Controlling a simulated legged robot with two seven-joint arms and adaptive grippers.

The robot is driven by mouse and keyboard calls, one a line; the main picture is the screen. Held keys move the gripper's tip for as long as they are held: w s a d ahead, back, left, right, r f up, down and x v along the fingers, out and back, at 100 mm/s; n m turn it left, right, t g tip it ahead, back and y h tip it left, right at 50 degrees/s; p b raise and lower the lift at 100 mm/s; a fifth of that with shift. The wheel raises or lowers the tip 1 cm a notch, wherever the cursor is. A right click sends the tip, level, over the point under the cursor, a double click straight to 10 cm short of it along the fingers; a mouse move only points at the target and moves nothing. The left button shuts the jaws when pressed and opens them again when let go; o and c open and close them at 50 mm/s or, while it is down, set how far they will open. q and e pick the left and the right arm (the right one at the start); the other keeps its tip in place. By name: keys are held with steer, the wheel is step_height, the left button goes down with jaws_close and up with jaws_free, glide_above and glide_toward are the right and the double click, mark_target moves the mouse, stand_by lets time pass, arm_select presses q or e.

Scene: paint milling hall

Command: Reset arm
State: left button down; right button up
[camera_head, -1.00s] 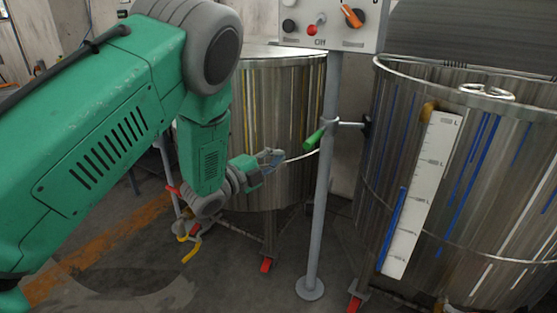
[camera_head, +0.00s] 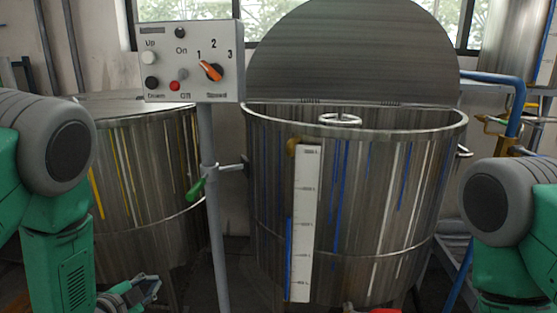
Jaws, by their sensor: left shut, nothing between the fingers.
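My left gripper (camera_head: 146,289) shows at the bottom left, below and in front of the left steel vat, its fingers shut and empty. My left arm (camera_head: 50,180) comes in at the left edge, its green forearm hanging down. My right arm (camera_head: 510,215) shows at the right edge. Its gripper is out of the picture.
A control box (camera_head: 190,62) with an orange speed knob (camera_head: 211,71) stands on a grey post (camera_head: 214,215) with a green handle (camera_head: 196,188). The large vat (camera_head: 375,215) stands with its lid (camera_head: 350,55) raised. A blue pipe (camera_head: 515,95) runs at the right.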

arm_select(q)
steer(key=s+d+f+n+g+y+p, duration=0.1)
steer(key=s+f+n+g, duration=0.25)
steer(key=s+f, duration=0.4)
steer(key=s+d+f+n+g+y, duration=0.1)
steer(key=s+f+n+g, duration=0.25)
steer(key=s, duration=0.65)
steer(key=s+d+f+n+g, duration=0.1)
steer(key=s+n+g, duration=0.4)
steer(key=s, duration=1.2)
steer(key=shift+s+d+f+g+y+p, duration=0.3)
steer(key=shift+d+f+g+p, duration=0.1)
steer(key=shift+f, duration=0.25)
arm_select(e)
steer(key=shift+d+r, duration=0.25)
steer(key=shift+r, duration=0.25)
steer(key=shift+d+r, duration=0.2)
steer(key=shift+r, duration=0.25)
arm_select(q)
steer(key=shift+w+a+f, duration=0.1)
steer(key=shift+w+a, duration=0.05)
steer(key=shift+a, duration=0.2)
arm_select(e)
steer(key=shift+a+r, duration=0.1)
steer(key=shift+a, duration=0.15)
arm_select(q)
steer(key=shift+d, duration=0.2)
arm_select(e)
steer(key=shift+d, duration=0.2)
